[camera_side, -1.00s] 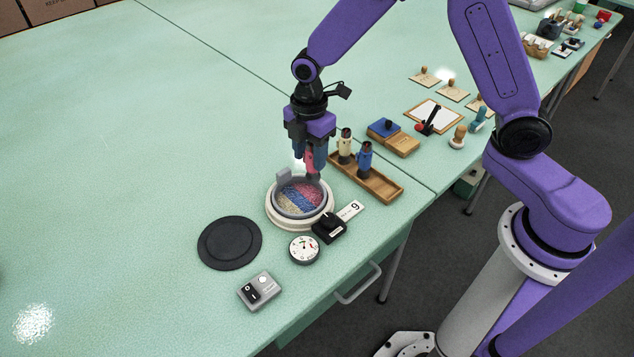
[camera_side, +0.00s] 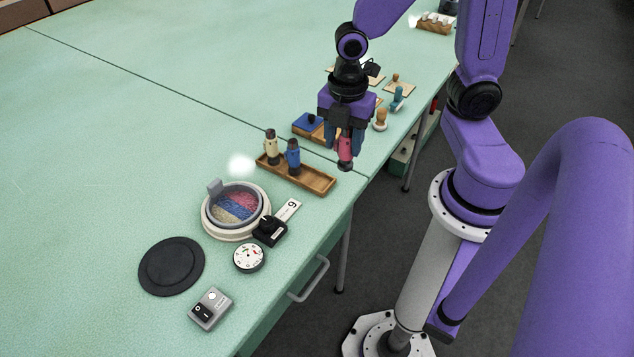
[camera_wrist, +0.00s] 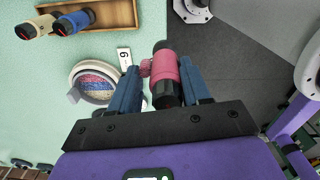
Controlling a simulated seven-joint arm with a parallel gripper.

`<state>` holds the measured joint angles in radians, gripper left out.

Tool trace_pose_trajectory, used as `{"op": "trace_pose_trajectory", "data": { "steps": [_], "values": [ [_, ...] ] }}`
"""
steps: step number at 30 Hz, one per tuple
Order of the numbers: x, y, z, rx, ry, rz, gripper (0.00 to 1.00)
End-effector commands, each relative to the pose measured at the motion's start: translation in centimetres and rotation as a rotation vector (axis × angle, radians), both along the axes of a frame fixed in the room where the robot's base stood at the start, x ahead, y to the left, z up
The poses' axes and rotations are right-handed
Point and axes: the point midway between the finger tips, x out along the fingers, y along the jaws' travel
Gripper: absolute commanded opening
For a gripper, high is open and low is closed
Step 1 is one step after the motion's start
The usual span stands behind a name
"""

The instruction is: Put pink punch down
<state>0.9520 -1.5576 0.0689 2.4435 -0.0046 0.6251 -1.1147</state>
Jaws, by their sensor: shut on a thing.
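The pink punch (camera_side: 345,146) is a pink cylinder with dark ends, held between the blue fingers of my gripper (camera_side: 345,142). In the side view it hangs near the table's right edge, to the right of the wooden tray's empty end. In the wrist view the pink punch (camera_wrist: 165,76) lies between the two fingers of my gripper (camera_wrist: 162,85), with grey floor behind part of it. The wooden tray (camera_side: 321,184) holds a cream punch (camera_side: 271,147) and a blue punch (camera_side: 293,157) standing in its left part. The tray (camera_wrist: 122,14) also shows in the wrist view.
A round hoop (camera_side: 207,222) with pink, blue and cream tufting sits left of the tray. Around it are a black disc (camera_side: 171,266), a dial (camera_side: 249,258), a switch box (camera_side: 210,309) and a card marked 9 (camera_side: 289,209).

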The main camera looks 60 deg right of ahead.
Motion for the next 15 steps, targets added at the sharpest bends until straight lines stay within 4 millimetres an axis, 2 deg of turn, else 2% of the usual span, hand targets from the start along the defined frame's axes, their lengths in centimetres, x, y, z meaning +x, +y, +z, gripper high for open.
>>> {"op": "trace_pose_trajectory", "data": {
  "steps": [3,7,11,15],
  "values": [
    [-2.4,-1.4,0.2,0.001,-0.002,-0.001,0.23],
    [-4.0,-2.3,0.2,0.001,-0.001,-0.001,0.23],
    [-4.6,-2.7,0.2,0.000,0.000,-0.002,0.23],
    [-3.8,-2.7,-0.3,-0.001,0.001,-0.001,0.23]
  ]
}}
